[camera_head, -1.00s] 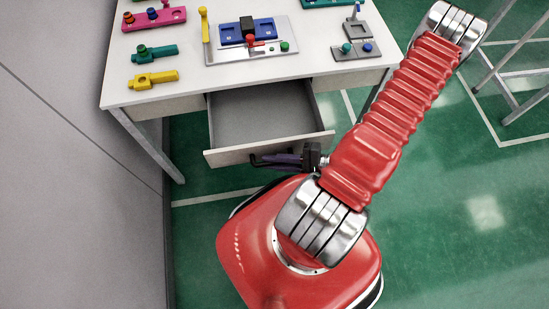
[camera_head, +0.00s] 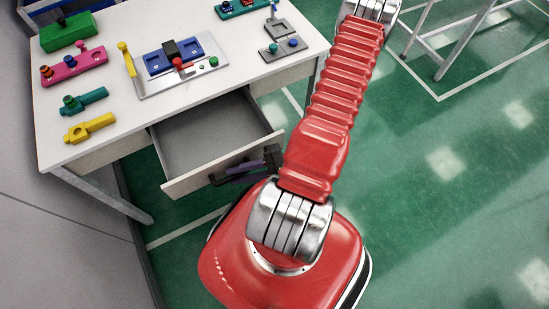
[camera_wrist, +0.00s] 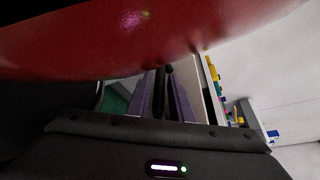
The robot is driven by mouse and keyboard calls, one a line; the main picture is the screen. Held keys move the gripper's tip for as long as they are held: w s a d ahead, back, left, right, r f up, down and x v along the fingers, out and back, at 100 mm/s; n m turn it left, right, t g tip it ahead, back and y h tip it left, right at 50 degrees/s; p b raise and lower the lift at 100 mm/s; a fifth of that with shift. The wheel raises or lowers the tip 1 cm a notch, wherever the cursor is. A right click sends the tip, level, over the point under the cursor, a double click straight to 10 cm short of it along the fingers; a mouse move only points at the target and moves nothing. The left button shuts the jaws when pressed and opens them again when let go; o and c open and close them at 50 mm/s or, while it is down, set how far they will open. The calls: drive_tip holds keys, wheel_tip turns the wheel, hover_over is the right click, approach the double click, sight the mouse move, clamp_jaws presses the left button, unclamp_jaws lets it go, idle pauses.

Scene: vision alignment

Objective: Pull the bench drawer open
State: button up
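The bench drawer (camera_head: 187,181) stands pulled out from under the white bench top (camera_head: 110,140), with its grey, empty inside (camera_head: 205,137) showing. My gripper (camera_head: 236,172) is at the outer side of the drawer's front panel, by the dark handle. In the wrist view, my gripper's two purple fingers (camera_wrist: 164,98) stand close on either side of a dark bar, which looks like the drawer handle (camera_wrist: 167,78). In the head view the handle is mostly hidden by the gripper. My red arm link covers the top of the wrist view.
On the bench top are a green block (camera_head: 68,32), a pink holder (camera_head: 75,66), a yellow part (camera_head: 90,127) and a blue fixture (camera_head: 175,55) on a grey plate. A grey wall is at the left. A metal stand (camera_head: 445,50) is at the upper right; green floor lies open at right.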

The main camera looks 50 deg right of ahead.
drive_tip(key=v, duration=1.2)
idle(0.5)
drive_tip(key=w+a+r+n+g+h, duration=0.2)
drive_tip(key=w+r+n+g+h, duration=0.1)
drive_tip(key=w+r+n+g, duration=0.4)
drive_tip(key=w+a+r+n+g+h, duration=0.2)
drive_tip(key=w+r+n+g+h, duration=0.15)
drive_tip(key=r, duration=0.55)
drive_tip(key=w+a+r+n+t+h, duration=0.1)
drive_tip(key=a+r+n+t+h, duration=0.1)
drive_tip(key=a+r, duration=0.4)
drive_tip(key=w+a+r+n+t+h, duration=0.1)
drive_tip(key=a+r+n+t+h, duration=0.1)
drive_tip(key=a+r, duration=0.4)
wheel_tip(320, 180, up, 6)
drive_tip(key=shift+w+a+f+n+t, duration=0.2)
drive_tip(key=shift+a+n+t, duration=0.25)
drive_tip(key=shift+t, duration=0.1)
